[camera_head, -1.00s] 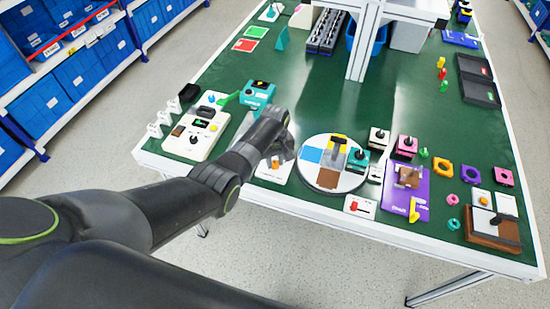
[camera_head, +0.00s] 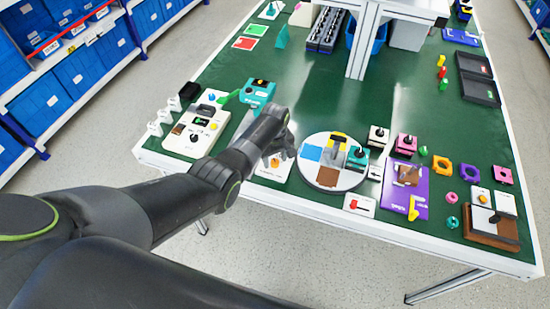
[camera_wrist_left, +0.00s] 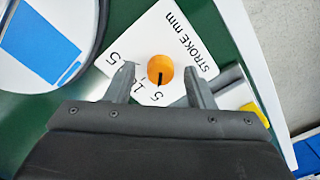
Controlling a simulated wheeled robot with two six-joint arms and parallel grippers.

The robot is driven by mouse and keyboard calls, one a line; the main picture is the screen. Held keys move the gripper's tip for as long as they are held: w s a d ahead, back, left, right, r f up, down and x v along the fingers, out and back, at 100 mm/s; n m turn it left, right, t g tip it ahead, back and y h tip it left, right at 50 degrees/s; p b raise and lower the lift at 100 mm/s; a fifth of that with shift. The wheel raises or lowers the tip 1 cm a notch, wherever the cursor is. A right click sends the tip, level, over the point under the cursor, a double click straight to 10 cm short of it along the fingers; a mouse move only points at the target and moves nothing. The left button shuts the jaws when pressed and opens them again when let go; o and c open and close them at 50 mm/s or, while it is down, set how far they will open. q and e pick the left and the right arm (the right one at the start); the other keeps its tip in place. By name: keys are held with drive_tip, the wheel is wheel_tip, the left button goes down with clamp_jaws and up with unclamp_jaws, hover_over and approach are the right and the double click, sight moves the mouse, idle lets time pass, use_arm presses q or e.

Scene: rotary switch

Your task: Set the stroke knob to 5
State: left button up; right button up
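The stroke knob (camera_wrist_left: 161,70) is a round orange knob on a white plate (camera_wrist_left: 180,40) printed "STROKE mm". A black line on it points down in the left wrist view, toward a printed "5"; other numbers are partly hidden by a finger. In the head view the knob (camera_head: 275,163) shows just below my left gripper (camera_head: 284,152). In the left wrist view the gripper (camera_wrist_left: 163,88) is open, with one finger on each side of the knob and a gap to both. Height over the plate is hard to tell. My right gripper is out of view.
A round white board (camera_head: 345,185) with coloured patches stands right of the plate. A white control box (camera_head: 197,135) is to the left. A red-switch plate (camera_head: 358,206) and purple board (camera_head: 420,197) lie further right. The table's middle is clear.

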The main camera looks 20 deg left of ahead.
sight(275, 161)
use_arm(q)
drive_tip(key=shift+r, duration=0.7)
wheel_tip(275, 161, up, 16)
idle(0.5)
